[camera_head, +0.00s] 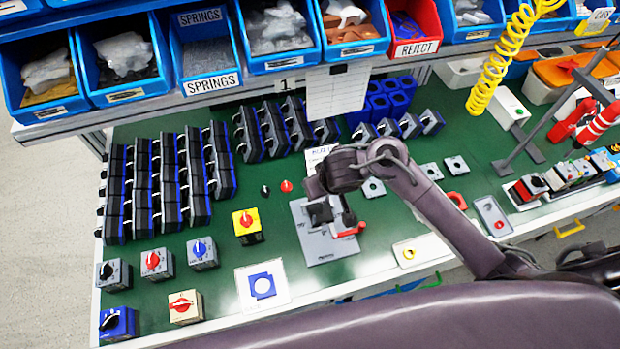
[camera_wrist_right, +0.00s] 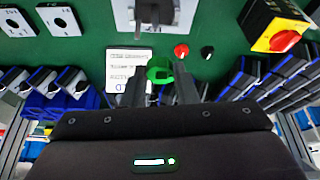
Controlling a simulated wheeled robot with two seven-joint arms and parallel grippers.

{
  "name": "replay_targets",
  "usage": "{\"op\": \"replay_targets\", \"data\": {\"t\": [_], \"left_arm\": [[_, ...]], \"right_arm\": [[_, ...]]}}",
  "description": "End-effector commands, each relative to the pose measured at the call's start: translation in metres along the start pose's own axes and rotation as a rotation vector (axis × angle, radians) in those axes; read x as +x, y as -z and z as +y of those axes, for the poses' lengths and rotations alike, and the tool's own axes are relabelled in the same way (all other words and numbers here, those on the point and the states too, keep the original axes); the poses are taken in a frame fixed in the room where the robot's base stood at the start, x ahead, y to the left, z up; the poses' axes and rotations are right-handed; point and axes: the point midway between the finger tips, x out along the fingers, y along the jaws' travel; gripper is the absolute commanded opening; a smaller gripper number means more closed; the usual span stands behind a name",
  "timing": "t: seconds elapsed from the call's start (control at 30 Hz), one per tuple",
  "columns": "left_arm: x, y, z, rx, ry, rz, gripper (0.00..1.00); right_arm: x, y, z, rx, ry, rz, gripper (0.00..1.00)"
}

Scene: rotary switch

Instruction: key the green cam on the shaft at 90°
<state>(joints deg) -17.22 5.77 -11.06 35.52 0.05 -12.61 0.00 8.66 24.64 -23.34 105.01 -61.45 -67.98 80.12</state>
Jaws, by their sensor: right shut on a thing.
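The green cam (camera_wrist_right: 160,70) is a small green ring-like part between the fingertips of my right gripper (camera_wrist_right: 160,78) in the right wrist view. The gripper is shut on it. In the head view my right gripper (camera_head: 322,192) hangs at the far edge of a grey fixture plate (camera_head: 330,246) with a red lever (camera_head: 350,230). The shaft itself I cannot make out clearly. The cam is not discernible in the head view. My left gripper is not in view.
A printed card (camera_wrist_right: 125,66) lies behind the fixture. A red knob (camera_head: 286,186) and a black knob (camera_head: 265,190) lie to the left. A yellow switch box (camera_head: 247,226) stands beside the fixture. Several black switch bodies (camera_head: 170,180) stand in rows at left.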

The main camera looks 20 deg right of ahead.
Motion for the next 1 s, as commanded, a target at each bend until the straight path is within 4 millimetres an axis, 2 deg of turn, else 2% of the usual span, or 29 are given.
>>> {"op": "replay_targets", "data": {"t": [0.1,0.37,0.47,0.5,0.7,1.0], "left_arm": [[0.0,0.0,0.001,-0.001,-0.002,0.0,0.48],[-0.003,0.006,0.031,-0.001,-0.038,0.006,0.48],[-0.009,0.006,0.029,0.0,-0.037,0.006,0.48],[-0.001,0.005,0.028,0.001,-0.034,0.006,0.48],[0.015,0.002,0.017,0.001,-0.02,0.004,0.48],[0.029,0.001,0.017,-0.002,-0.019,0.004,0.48]], "right_arm": [[0.0,-0.001,0.001,0.002,-0.001,0.0,0.05],[-0.001,0.0,0.0,0.001,0.0,-0.001,0.05],[-0.002,-0.001,0.001,-0.005,0.0,-0.004,0.05],[0.006,-0.004,0.0,-0.004,0.0,-0.003,0.05],[0.024,-0.011,0.0,-0.005,0.0,-0.003,0.05],[0.042,-0.019,0.0,-0.004,0.001,-0.002,0.05]]}}
